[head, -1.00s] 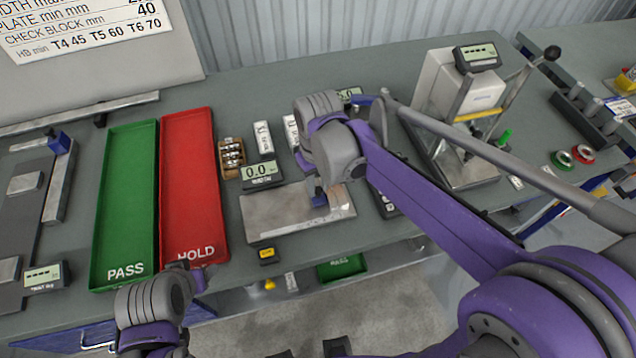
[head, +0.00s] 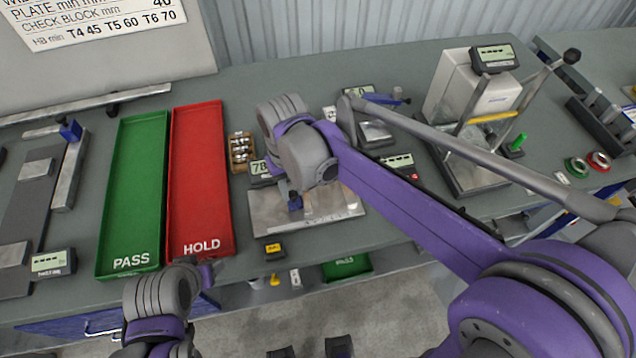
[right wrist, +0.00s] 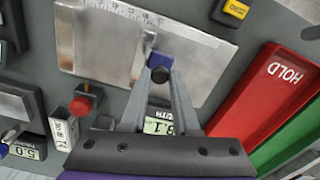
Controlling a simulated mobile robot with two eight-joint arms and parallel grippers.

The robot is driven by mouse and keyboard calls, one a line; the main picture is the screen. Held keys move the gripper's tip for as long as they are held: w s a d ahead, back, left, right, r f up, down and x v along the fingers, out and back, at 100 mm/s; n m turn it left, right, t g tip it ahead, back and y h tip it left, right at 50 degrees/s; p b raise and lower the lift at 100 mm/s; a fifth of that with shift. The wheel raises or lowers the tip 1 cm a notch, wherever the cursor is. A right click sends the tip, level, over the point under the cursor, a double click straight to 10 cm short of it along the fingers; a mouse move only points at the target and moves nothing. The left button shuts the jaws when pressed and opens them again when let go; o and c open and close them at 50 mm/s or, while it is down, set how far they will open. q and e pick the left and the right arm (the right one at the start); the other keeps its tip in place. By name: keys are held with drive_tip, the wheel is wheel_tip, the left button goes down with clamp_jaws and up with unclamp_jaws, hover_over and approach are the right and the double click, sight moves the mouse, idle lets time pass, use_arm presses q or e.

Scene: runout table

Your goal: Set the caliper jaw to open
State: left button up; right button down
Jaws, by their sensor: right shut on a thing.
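The caliper is a flat metal plate with a scale (head: 335,205) on the bench; it fills the upper middle of the right wrist view (right wrist: 95,42). Its blue sliding jaw (head: 294,206) sits on the plate and also shows in the right wrist view (right wrist: 150,46). My right gripper (right wrist: 160,74) is shut on the jaw's dark knob. In the head view my right arm hides most of that grip. The caliper's display (head: 258,167) is partly covered by my arm. My left gripper (head: 204,272) is low, near the HOLD tray's front; its fingers are unclear.
A green PASS tray (head: 131,262) and a red HOLD tray (head: 203,240) lie left of the caliper. A small wooden box of metal parts (head: 241,140) stands behind it. A yellow-black block (head: 274,248) is at the front edge. A lever press (head: 480,110) stands right.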

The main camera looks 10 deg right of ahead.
use_arm(q)
drive_tip(key=shift+d+f, duration=0.1)
drive_tip(key=shift+f, duration=0.05)
use_arm(e)
drive_tip(key=shift+a, duration=1.2)
drive_tip(key=c, duration=1.1)
unclamp_jaws()
drive_tip(key=o, duration=0.4)
drive_tip(key=shift+a, duration=0.15)
drive_tip(key=shift+o, duration=0.2)
